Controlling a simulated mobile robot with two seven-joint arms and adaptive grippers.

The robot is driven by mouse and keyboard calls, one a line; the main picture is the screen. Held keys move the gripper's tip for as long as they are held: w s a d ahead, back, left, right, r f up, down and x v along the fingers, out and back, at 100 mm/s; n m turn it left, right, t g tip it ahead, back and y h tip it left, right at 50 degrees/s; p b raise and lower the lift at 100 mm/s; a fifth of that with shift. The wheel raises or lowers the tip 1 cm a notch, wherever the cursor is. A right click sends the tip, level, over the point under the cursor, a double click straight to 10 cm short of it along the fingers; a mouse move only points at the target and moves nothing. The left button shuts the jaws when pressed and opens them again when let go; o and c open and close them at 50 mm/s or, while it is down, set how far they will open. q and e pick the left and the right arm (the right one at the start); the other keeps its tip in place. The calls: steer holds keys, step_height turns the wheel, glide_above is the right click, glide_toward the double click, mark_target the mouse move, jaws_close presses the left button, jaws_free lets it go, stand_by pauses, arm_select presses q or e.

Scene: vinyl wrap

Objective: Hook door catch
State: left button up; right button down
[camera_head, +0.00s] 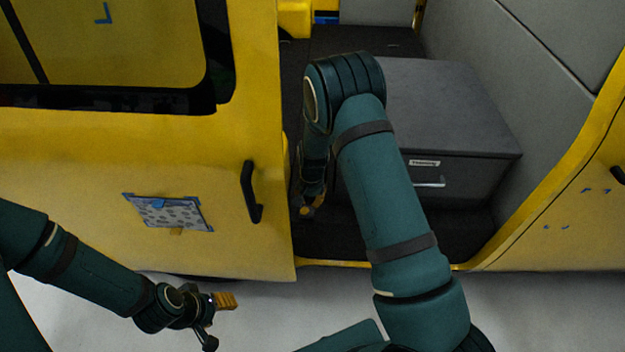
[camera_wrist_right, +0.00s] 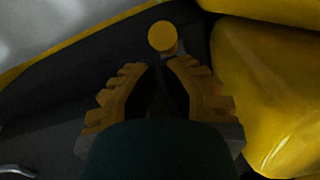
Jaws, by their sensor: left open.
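A yellow van with a sliding side door (camera_head: 70,180) fills the head view. The door has a black handle (camera_head: 250,192) near its right edge, beside the open doorway. In the right wrist view, a round yellow knob (camera_wrist_right: 162,37), possibly the door catch, is just beyond my right fingertips. My right gripper (camera_wrist_right: 160,72) points toward it, with a narrow dark gap between its ridged yellow pads. In the head view my right gripper (camera_head: 308,206) is inside the doorway, close to the door's edge. My left gripper (camera_head: 217,321) is open and empty, low in front of the door.
A grey drawer box (camera_head: 455,105) with a silver handle stands inside the van at the right. A blue-edged patterned patch (camera_head: 170,212) is on the door. The yellow door sill (camera_head: 335,263) runs below my right arm. Pale floor is clear in front.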

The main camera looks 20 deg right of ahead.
arm_select(q)
steer(key=shift+s+a+f, duration=0.1)
steer(key=shift+f, duration=0.15)
arm_select(e)
steer(key=shift+s+a+f, duration=0.4)
steer(key=shift+s+f, duration=0.2)
steer(key=shift+s, duration=0.2)
steer(key=shift+s+a+f, duration=0.4)
steer(key=shift+s+f, duration=0.15)
steer(key=shift+s, duration=0.25)
